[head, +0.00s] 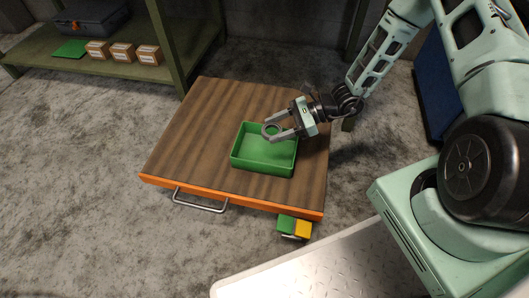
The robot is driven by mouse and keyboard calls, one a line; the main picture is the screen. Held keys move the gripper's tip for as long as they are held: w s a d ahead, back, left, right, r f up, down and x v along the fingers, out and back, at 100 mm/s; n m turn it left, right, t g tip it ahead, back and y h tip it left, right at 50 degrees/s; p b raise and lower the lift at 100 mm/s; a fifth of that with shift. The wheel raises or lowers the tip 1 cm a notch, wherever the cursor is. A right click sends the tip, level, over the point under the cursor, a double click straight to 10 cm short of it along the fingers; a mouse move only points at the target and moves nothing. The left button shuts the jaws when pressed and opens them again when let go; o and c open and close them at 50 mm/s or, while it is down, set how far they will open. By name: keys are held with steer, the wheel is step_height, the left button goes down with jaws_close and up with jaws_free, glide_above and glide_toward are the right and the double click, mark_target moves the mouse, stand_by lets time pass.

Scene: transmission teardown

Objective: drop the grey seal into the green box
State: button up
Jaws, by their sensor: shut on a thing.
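The green box (262,163) is an open, shallow tray standing on a wooden-topped surface. My gripper (270,132) is above the back part of the box, reaching in from the right. Its jaws are shut on the grey seal (271,127), a small ring at the fingertips. The seal appears to be over the box's opening; its exact height above the floor of the box is hard to tell. The fingers hide part of the box's back rim.
The wooden top (193,135) has an orange front edge (230,196) and a metal handle (200,201). A green and yellow block (293,227) is by its front right corner. A shelf (40,65) at back left holds several small boxes (122,53) and a dark case (92,17). The top left of the box is clear.

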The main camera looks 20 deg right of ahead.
steer(key=b, duration=0.4)
glide_above(276, 153)
steer(key=shift+w+f, duration=0.1)
steer(key=shift+f, duration=2.3)
steer(key=o, duration=1.1)
steer(key=shift+c, duration=0.2)
steer(key=p+v, duration=0.8)
steer(key=v, duration=0.9)
steer(key=shift+d, duration=0.2)
steer(key=shift+r, duration=0.1)
